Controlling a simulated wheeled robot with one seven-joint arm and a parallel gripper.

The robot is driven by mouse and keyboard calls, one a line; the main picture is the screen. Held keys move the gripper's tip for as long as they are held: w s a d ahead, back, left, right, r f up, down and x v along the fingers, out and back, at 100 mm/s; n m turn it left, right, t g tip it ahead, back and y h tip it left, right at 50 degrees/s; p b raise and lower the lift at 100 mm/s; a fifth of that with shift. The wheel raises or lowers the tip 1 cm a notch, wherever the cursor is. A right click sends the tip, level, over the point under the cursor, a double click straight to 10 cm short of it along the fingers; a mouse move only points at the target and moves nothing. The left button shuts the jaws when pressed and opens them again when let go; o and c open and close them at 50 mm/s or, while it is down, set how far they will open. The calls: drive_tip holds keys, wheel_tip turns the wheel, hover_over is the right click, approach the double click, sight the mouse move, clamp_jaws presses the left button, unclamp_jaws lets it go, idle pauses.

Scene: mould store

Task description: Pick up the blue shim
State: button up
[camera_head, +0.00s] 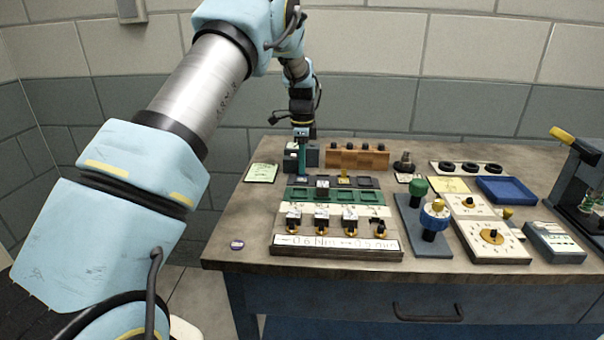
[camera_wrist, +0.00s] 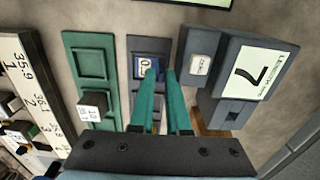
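A small blue piece with a white label, which looks like the blue shim (camera_wrist: 144,64), lies in a pocket of the dark grey tray (camera_wrist: 148,45) in the wrist view. My gripper (camera_wrist: 161,72) has two teal fingers pointing down at this tray. The fingertips show a narrow gap with nothing seen between them. The left fingertip overlaps the piece's lower right edge in the picture; I cannot tell whether it touches. In the head view my gripper (camera_head: 302,172) is over the left end of the dark tray row and the shim cannot be made out.
A green tray (camera_wrist: 92,55) with a labelled cube (camera_wrist: 92,106) lies left of the dark tray. In the head view a wooden block rack (camera_head: 358,158) stands behind, and a blue tray (camera_head: 507,190) lies right.

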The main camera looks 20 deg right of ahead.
clamp_jaws()
idle(0.5)
wheel_tip(320, 180, up, 10)
drive_tip(key=b, duration=0.2)
drive_tip(key=shift+b, duration=0.35)
drive_tip(key=shift+s, duration=0.1)
